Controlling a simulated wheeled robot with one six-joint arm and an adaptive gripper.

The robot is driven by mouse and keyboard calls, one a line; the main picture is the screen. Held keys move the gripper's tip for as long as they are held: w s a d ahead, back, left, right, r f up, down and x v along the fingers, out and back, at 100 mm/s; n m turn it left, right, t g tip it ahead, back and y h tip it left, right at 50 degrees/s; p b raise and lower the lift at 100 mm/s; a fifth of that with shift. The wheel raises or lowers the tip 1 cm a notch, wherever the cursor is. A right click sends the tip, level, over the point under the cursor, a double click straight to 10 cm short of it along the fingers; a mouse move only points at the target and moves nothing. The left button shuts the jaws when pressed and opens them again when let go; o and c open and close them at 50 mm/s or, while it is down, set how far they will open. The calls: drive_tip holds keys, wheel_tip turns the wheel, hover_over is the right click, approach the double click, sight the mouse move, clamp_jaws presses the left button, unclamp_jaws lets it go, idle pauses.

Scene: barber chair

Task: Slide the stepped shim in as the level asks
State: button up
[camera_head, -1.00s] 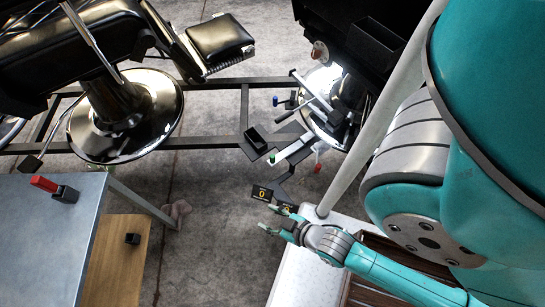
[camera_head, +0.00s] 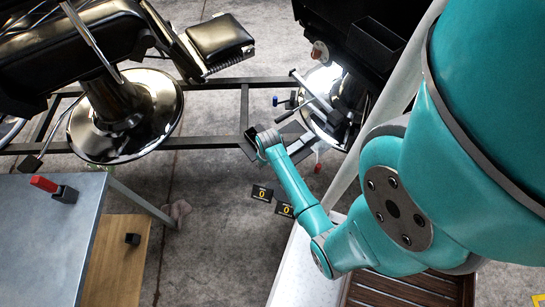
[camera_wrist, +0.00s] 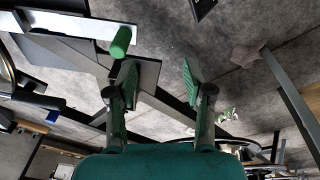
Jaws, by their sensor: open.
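My gripper (camera_wrist: 160,82) is open and empty in the wrist view, its two green-padded fingers spread apart. A white bar (camera_wrist: 75,25) with a green cylindrical end (camera_wrist: 120,42) lies just left of and beyond the left finger. A dark flat plate (camera_wrist: 150,73) shows behind the left finger. In the head view my wrist covers most of the black holder (camera_head: 247,150) and the green-ended bar, and my fingertips are hidden. I cannot pick out the stepped shim or the level with certainty.
Blue (camera_head: 275,101) and red (camera_head: 317,168) ended parts stand near the round chrome base. A dark floor frame (camera_head: 215,84) crosses the middle. A grey table (camera_head: 45,240) with a red-topped block (camera_head: 45,184) is at left.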

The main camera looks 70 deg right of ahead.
drive_tip(key=shift+m+g+y, duration=0.3)
drive_tip(key=shift+g+y, duration=0.4)
drive_tip(key=d, duration=0.2)
drive_tip(key=d+r, duration=0.1)
drive_tip(key=d, duration=0.2)
drive_tip(key=d+r, duration=0.1)
drive_tip(key=d, duration=0.1)
drive_tip(key=shift+s+d, duration=0.15)
drive_tip(key=shift+s, duration=0.05)
wheel_tip(320, 180, down, 10)
drive_tip(key=shift+f, duration=0.25)
clamp_jaws()
